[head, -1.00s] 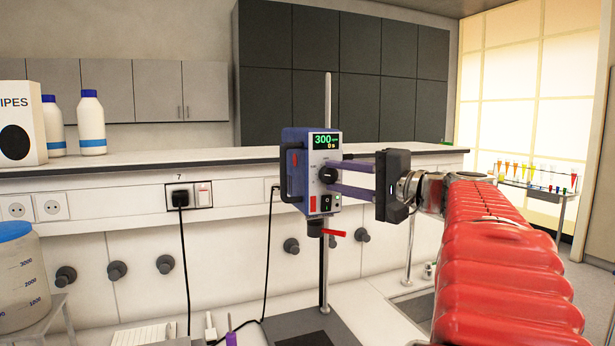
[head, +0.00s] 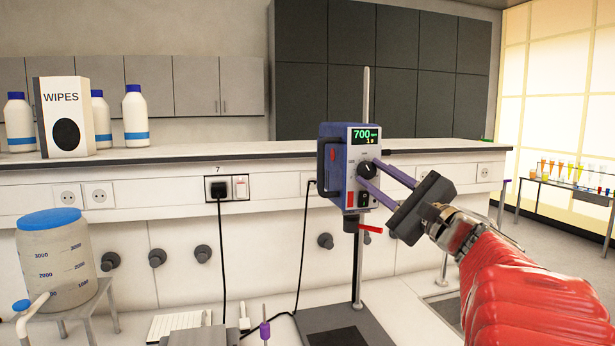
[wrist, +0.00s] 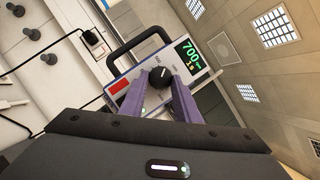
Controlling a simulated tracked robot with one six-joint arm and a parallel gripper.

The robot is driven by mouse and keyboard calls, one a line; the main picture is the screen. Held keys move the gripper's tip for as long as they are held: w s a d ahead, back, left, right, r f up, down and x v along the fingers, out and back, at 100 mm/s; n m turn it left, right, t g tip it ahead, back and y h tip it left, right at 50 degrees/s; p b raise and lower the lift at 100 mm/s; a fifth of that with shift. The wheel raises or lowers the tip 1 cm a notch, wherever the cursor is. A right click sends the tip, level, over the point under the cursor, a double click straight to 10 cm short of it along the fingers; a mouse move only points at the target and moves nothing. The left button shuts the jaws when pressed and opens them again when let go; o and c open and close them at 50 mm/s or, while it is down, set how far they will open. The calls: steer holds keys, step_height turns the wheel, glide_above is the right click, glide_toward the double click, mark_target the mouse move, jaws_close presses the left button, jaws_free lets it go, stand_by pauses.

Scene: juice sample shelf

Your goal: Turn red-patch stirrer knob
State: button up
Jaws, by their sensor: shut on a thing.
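The stirrer (head: 338,170) is a blue box with a light front panel, held on an upright metal rod. Its display (head: 364,135) reads 700, with a smaller line under it. A red patch (head: 350,198) is low on the panel. The black knob (head: 367,169) is in the middle of the panel; it also shows in the wrist view (wrist: 161,76). My gripper (head: 364,179) reaches in from the right, rolled at a slant, with its purple fingers shut on the knob. In the wrist view the fingers lie on either side of the knob.
A shelf ledge (head: 215,152) behind carries a wipes box (head: 63,118) and white bottles. A blue-lidded container (head: 57,258) stands at lower left. A black cable (head: 222,260) hangs from the wall socket. A purple-capped item (head: 265,330) is in front, left of the stirrer base.

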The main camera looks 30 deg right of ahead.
steer(key=shift+d+f+m, duration=0.1)
steer(key=shift+f+m, duration=0.2)
steer(key=shift+m, duration=0.1)
steer(key=o, duration=1)
steer(key=shift+r, duration=0.15)
steer(key=shift+o, duration=0.2)
steer(key=shift+s, duration=0.1)
steer(key=v, duration=1.3)
steer(key=shift+s+f, duration=0.2)
steer(key=shift+f, duration=0.05)
